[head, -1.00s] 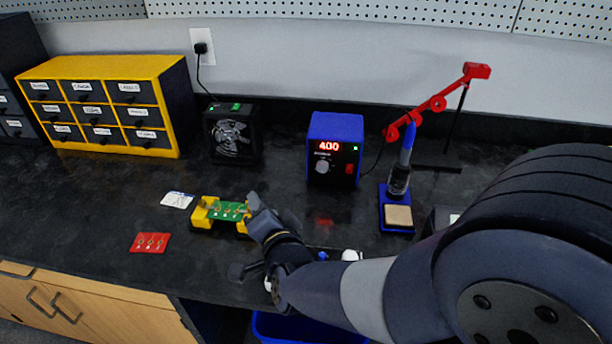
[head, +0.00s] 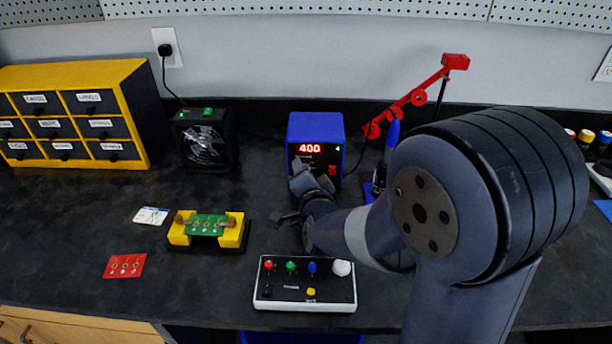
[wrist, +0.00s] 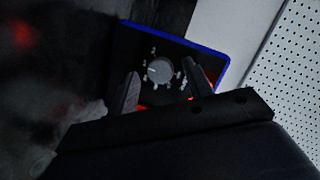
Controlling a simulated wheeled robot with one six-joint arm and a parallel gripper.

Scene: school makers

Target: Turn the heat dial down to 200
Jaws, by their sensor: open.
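The blue soldering station (head: 315,130) stands at the back of the bench, and its red display reads 400. Its grey heat dial (wrist: 160,70) shows in the wrist view on the dark front panel, with small marks around it; in the head view my gripper hides it. My gripper (head: 300,172) is in front of the station's face. In the wrist view the fingers of my gripper (wrist: 162,88) are apart, one on each side of the dial in the picture. I cannot tell whether they touch it.
A soldering iron (head: 392,135) and red-armed stand (head: 420,92) are to the right. A black fan (head: 204,140) is to the left.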

